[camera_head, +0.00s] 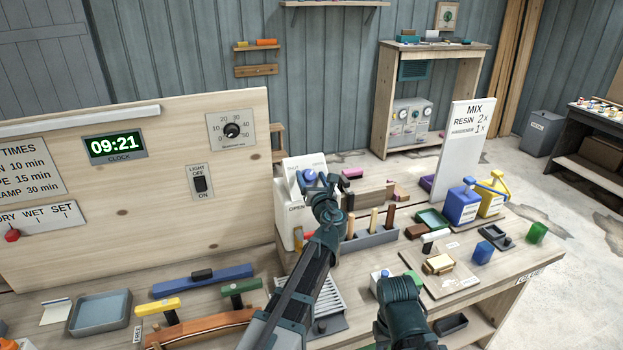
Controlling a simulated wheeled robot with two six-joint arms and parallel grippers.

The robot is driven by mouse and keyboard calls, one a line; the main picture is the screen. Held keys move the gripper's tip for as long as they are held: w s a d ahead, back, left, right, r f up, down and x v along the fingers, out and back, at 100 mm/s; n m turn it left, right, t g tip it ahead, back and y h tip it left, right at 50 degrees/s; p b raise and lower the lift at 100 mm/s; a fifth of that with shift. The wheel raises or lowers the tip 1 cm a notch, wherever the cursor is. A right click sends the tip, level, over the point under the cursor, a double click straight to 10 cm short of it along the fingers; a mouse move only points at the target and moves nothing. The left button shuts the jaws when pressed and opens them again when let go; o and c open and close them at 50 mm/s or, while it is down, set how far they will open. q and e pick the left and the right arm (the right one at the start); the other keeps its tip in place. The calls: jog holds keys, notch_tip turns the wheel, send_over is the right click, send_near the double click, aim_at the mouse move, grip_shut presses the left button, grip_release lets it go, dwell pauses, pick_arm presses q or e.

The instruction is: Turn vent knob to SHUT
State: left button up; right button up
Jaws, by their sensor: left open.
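The vent box (287,228) is a white unit at the back of the bench, with a sloping top face. A blue knob (309,175) sits on that face. The word OPEN shows at its lower left; other lettering near the top is too small to read. My left gripper (326,180) is open at the knob, with its fingers close around or beside it; I cannot tell whether they touch. My left wrist hides part of the box, and the knob's pointing direction is unclear. My right arm shows at the bottom centre, but its fingers are not visible.
A grey rack (372,238) with upright coloured sticks stands right of my left wrist. Blue (461,206) and yellow (491,203) pump containers stand farther right. A wooden panel (120,210) with a clock, a dial and a light switch rises at left.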

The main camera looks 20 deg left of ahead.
pick_arm(q)
grip_shut()
